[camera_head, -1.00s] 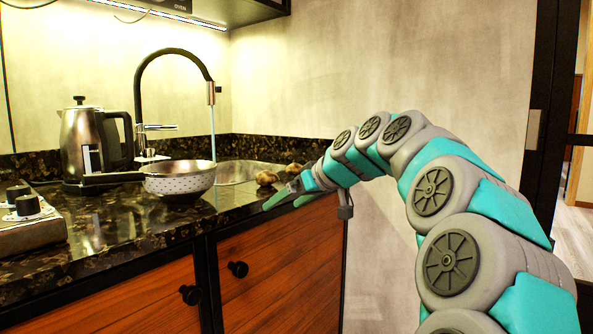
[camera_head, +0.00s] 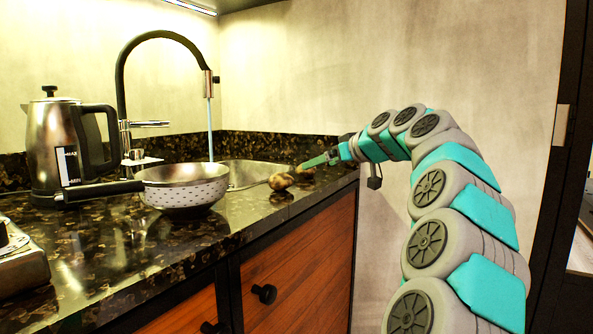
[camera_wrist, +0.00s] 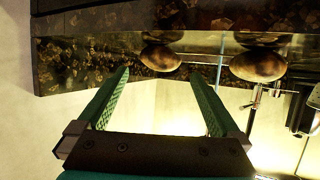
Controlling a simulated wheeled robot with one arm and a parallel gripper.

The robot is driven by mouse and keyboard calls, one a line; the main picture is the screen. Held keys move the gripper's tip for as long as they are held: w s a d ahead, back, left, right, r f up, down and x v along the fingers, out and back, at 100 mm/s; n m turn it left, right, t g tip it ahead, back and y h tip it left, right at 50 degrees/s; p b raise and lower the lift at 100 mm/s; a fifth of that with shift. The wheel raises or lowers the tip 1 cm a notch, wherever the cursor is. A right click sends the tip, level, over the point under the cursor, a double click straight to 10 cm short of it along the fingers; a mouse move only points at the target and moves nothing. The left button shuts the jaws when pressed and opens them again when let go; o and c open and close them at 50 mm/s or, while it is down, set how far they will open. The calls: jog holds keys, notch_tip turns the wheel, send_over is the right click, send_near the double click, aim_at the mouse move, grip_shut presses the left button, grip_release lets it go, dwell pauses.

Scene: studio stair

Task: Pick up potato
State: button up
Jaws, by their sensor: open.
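Two brown potatoes lie on the dark stone counter by the sink. The nearer potato (camera_head: 281,181) shows clearly in the head view; the farther potato (camera_head: 305,172) is partly hidden by my gripper (camera_head: 320,160). My gripper is at the counter's right end, beside the farther potato and a little above the counter. In the wrist view the scene appears upside down. There my gripper (camera_wrist: 160,76) is open, with two green fingers apart and nothing held. One potato (camera_wrist: 160,58) shows beyond the gap between the fingertips; another potato (camera_wrist: 258,65) is right of the fingers.
A white dotted pan (camera_head: 182,192) stands left of the potatoes. The sink (camera_head: 245,174) lies behind, under a black faucet (camera_head: 122,80) with running water. A kettle (camera_head: 48,150) stands far left. A wall (camera_head: 400,60) is behind my arm.

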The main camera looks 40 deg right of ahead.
aim_at(308, 178)
jog(key=shift+f+p+x, duration=0.2)
jog(key=shift+p+x, duration=0.15)
jog(key=shift+x, duration=3.2)
jog(key=shift+s, duration=0.1)
jog(key=shift+c, duration=0.2)
jog(key=c, duration=1.2)
